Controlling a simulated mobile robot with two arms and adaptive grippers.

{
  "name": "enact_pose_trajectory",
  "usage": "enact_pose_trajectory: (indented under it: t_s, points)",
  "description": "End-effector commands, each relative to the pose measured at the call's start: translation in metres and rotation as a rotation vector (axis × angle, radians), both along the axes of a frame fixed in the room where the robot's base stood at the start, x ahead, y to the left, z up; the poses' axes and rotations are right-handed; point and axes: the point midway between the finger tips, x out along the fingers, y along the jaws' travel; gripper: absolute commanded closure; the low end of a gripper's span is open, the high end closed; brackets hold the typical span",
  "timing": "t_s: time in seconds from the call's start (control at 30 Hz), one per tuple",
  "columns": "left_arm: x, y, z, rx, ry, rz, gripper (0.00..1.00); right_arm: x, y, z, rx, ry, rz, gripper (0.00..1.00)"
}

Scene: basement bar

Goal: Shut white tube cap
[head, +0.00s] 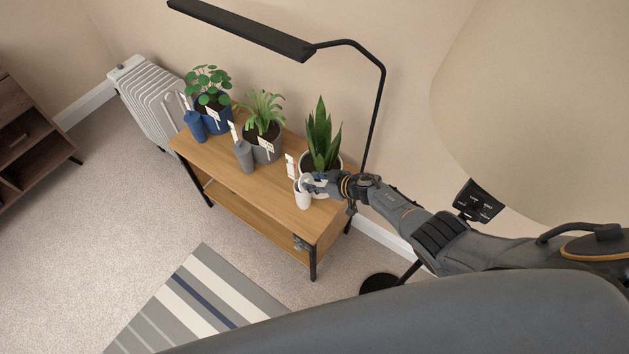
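The white tube (303,199) stands upright near the right end of the wooden bench, in front of the snake plant. A thin pale upright piece (290,165) rises at its upper left; it looks like the raised cap, but it is too small to be sure. My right gripper (312,184) reaches in from the right and is at the top of the white tube, overlapping its rim in the picture. Whether its fingers touch the tube or are closed is too small to tell. My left gripper is not in view.
The wooden bench (212,167) also holds a blue tube (196,126), a grey tube (244,157) and potted plants, including the snake plant (322,138). A black floor lamp (376,110) stands behind the right end. A striped rug (200,300) lies in front.

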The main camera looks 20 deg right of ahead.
Motion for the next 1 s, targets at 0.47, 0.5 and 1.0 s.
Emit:
enact_pose_trajectory:
  t_s: [0.47,0.5,1.0]
  points:
    - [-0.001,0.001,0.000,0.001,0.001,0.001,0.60,-0.003,-0.006,0.004,-0.004,-0.003,0.001,0.57]
    - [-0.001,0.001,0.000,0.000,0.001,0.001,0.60,-0.005,-0.008,0.005,-0.006,-0.004,0.000,0.57]
    - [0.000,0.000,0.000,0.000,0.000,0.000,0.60,-0.041,-0.034,0.037,-0.003,-0.002,0.002,0.57]
